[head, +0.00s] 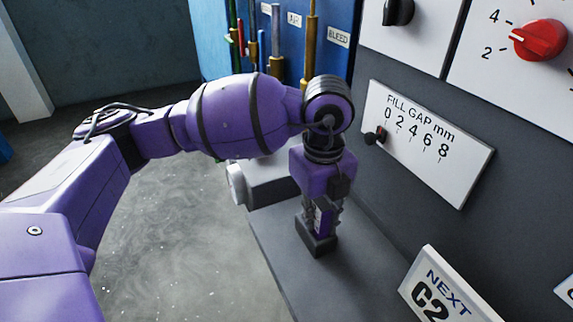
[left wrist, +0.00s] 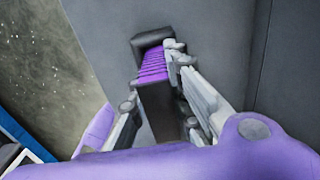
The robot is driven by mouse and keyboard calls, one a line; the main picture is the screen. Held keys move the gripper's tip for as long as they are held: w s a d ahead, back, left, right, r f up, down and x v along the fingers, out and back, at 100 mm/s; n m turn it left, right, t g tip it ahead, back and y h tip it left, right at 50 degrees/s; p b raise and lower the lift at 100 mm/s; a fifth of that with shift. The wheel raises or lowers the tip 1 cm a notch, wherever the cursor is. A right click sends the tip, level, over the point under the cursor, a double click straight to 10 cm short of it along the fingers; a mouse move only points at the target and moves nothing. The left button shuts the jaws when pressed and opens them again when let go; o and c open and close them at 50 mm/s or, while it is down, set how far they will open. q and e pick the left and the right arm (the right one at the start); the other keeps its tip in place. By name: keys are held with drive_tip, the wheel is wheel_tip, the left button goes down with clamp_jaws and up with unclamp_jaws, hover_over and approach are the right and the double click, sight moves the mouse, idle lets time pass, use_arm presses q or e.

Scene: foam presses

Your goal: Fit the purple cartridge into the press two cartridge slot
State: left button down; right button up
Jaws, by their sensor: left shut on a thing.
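My left gripper (head: 320,218) points down over a grey ledge in the head view and is shut on the purple cartridge (head: 323,218). In the left wrist view the cartridge (left wrist: 153,68) shows purple ribs and a dark body between the fingers of the left gripper (left wrist: 152,80). A black block (head: 317,244) is at its lower end, at the ledge surface. It also shows at the far end of the ribs in the left wrist view (left wrist: 152,40). I cannot tell whether this block is part of the cartridge or a slot around it. My right gripper is not in view.
The grey ledge (head: 275,245) runs along a dark panel wall. A FILL GAP scale plate (head: 425,150) is beside my wrist. A tilted NEXT C2 sign (head: 440,290) stands at lower right. A pale box (head: 270,180) and coloured rods (head: 276,40) are behind my arm.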

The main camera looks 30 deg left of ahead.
use_arm(q)
drive_tip(key=c, duration=1.6)
unclamp_jaws()
drive_tip(key=shift+s+f, duration=0.25)
drive_tip(key=shift+f, duration=0.45)
drive_tip(key=shift+c, duration=0.2)
drive_tip(key=shift+w, duration=0.1)
drive_tip(key=shift+f, duration=0.1)
drive_tip(key=shift+r, duration=0.2)
drive_tip(key=r, duration=1.3)
drive_tip(key=shift+w+r+p, duration=0.2)
drive_tip(key=shift+r+p, duration=0.05)
drive_tip(key=shift+p, duration=0.1)
